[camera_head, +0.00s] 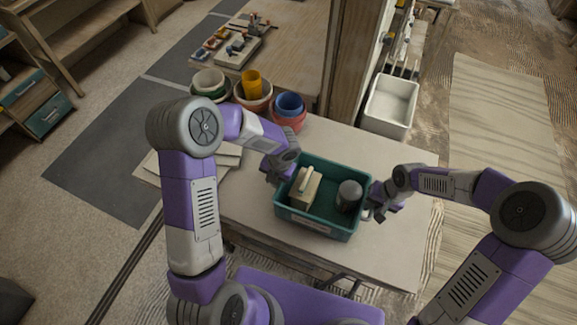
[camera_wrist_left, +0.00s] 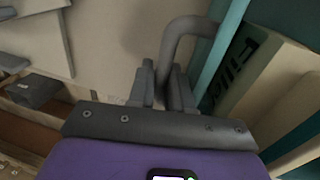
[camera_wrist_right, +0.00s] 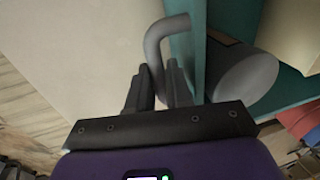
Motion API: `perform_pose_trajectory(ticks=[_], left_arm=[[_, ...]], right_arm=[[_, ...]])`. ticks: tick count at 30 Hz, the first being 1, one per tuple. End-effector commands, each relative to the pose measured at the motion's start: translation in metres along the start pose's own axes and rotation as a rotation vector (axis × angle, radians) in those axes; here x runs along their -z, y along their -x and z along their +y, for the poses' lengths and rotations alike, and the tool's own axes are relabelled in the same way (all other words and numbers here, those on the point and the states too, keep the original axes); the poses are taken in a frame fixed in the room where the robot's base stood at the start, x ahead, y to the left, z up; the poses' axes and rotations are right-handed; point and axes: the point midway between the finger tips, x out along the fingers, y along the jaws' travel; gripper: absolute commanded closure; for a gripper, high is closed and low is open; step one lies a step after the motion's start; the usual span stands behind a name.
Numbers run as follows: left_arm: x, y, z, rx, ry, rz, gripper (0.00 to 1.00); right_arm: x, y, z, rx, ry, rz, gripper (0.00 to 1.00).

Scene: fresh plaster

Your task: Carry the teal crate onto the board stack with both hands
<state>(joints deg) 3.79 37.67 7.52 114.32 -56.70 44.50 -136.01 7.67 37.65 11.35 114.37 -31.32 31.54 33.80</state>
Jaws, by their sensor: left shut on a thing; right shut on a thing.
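The teal crate (camera_head: 335,229) is over the middle of the pale table, level as far as I can tell; I cannot tell whether it touches the top. My left gripper (camera_head: 285,168) is shut on the crate's left grey handle (camera_wrist_left: 187,35). My right gripper (camera_head: 374,206) is shut on its right grey handle (camera_wrist_right: 158,48). The board stack (camera_head: 230,158), pale flat boards, lies at the table's left end, partly hidden by my left arm. Its edge also shows in the left wrist view (camera_wrist_left: 45,42).
Several buckets, including a blue one (camera_head: 289,104) and a yellow one (camera_head: 251,83), stand behind the crate. A wooden post (camera_head: 347,70) rises at the table's back. A white bin (camera_head: 391,104) is at the back right. The table top right of the crate is bare.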

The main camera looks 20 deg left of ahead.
Motion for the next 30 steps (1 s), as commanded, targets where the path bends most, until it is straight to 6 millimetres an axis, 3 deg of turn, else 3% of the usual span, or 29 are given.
perform_pose_trajectory(ticks=[6, 7, 12, 23, 30], left_arm=[[0.000, -0.011, -0.002, -0.002, -0.001, -0.001, 1.00], [0.000, -0.010, -0.001, -0.001, -0.001, 0.001, 0.78], [0.000, -0.009, -0.002, 0.000, -0.001, 0.000, 0.55], [-0.001, -0.004, -0.004, 0.005, -0.004, -0.004, 0.55], [-0.002, 0.029, -0.004, 0.004, -0.003, -0.008, 0.55]], right_arm=[[0.001, -0.010, 0.002, 0.000, 0.000, 0.004, 1.00], [0.001, -0.010, 0.003, -0.001, -0.001, 0.001, 0.78], [0.000, -0.009, 0.002, 0.000, -0.001, 0.001, 0.55], [0.000, -0.009, -0.001, 0.004, 0.002, 0.002, 0.55], [0.000, -0.009, -0.002, 0.006, 0.004, 0.002, 0.55]])
